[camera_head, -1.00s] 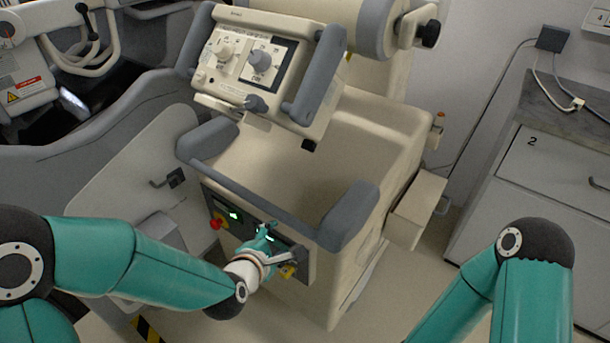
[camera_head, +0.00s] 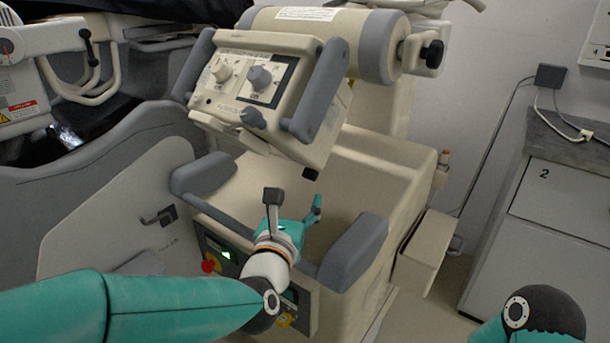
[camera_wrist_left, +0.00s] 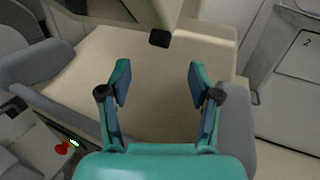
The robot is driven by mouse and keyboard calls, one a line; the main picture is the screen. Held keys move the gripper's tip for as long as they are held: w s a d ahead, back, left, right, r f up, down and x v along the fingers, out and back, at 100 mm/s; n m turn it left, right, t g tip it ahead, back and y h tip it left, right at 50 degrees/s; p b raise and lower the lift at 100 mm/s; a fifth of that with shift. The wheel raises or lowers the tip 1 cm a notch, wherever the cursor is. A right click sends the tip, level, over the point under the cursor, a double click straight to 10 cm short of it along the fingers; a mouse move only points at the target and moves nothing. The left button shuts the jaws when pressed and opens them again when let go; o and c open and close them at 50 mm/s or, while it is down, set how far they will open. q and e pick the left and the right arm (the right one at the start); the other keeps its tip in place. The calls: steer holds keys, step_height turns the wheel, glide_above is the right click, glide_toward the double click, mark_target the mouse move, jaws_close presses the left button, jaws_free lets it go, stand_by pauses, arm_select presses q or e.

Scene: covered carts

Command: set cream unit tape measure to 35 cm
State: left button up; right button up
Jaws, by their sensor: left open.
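My left gripper (camera_head: 293,203) is open and empty, below the head and above the unit's front edge. In the left wrist view, its spread fingers (camera_wrist_left: 160,82) point toward the block, well apart from it. My right gripper is out of view.
Grey bumpers (camera_head: 355,252) flank the cream unit's front corners. A red button (camera_head: 211,265) sits on its front panel. A grey handle (camera_head: 318,92) runs down the head's right side. A cabinet (camera_head: 545,230) stands at right.

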mark_target(309, 177)
arm_select(q)
steer(key=p+x, duration=0.1)
steer(key=x, duration=0.9)
steer(key=shift+a, duration=0.1)
jaws_close()
